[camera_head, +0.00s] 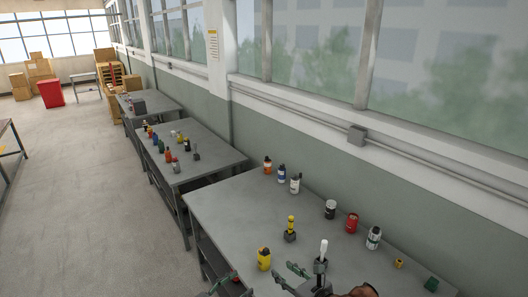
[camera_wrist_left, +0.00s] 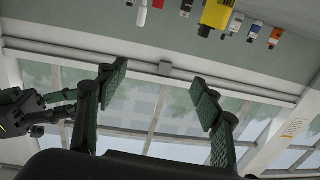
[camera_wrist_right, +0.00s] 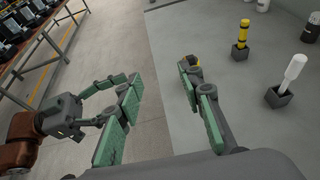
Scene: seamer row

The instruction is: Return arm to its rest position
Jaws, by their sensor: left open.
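My left gripper (camera_head: 224,284) is at the bottom edge of the head view, near the table's front edge. In the left wrist view its two green-padded fingers (camera_wrist_left: 160,93) stand wide apart with nothing between them. My right gripper (camera_head: 291,277) is low over the near table, beside a white-handled tool (camera_head: 323,250) in a dark holder. In the right wrist view its fingers (camera_wrist_right: 160,98) are spread and empty. A yellow bottle (camera_head: 264,259) stands on the table between the two grippers in the head view; one right finger partly hides it in the right wrist view.
The near grey table (camera_head: 225,205) holds a yellow-handled tool (camera_head: 291,224) in a holder, a red container (camera_head: 351,223), a dark can (camera_head: 330,209) and several bottles. A windowed wall runs behind it. Open floor (camera_head: 90,200) lies to the left.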

